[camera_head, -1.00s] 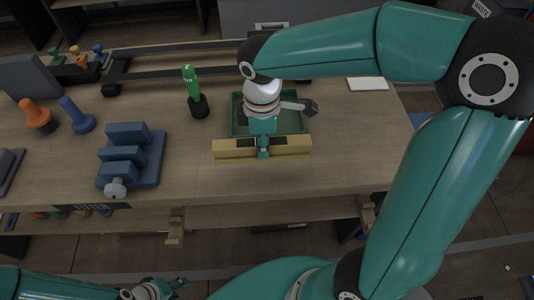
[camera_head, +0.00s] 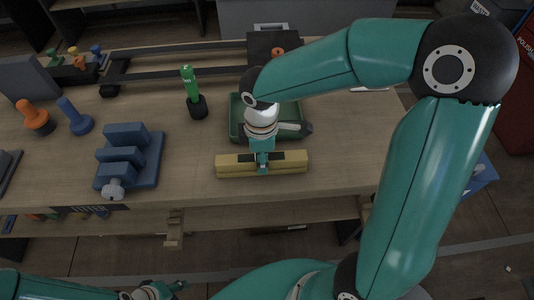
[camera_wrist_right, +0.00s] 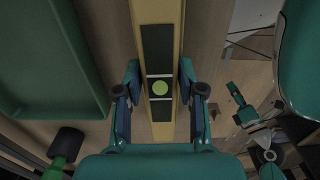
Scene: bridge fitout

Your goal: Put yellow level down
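The yellow level (camera_head: 232,165) lies flat and lengthwise along the front part of the workbench, in front of the green tray (camera_head: 236,128). I cannot tell whether it touches the bench top or hangs just above it. My right gripper (camera_head: 263,165) points down over its middle. In the right wrist view, the gripper's fingers (camera_wrist_right: 160,78) close on both sides of the level (camera_wrist_right: 161,20), whose dark top strips and round green vial show between them. My left gripper (camera_head: 168,288) is low at the bottom edge, away from the bench; its fingers are too small to read.
A blue vise (camera_head: 130,158) stands left of the level on the workbench (camera_head: 340,150). A green-handled tool (camera_head: 190,85) stands behind it. Orange (camera_head: 36,115) and blue (camera_head: 76,116) pegs are farther left. Bare wood lies right of the level.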

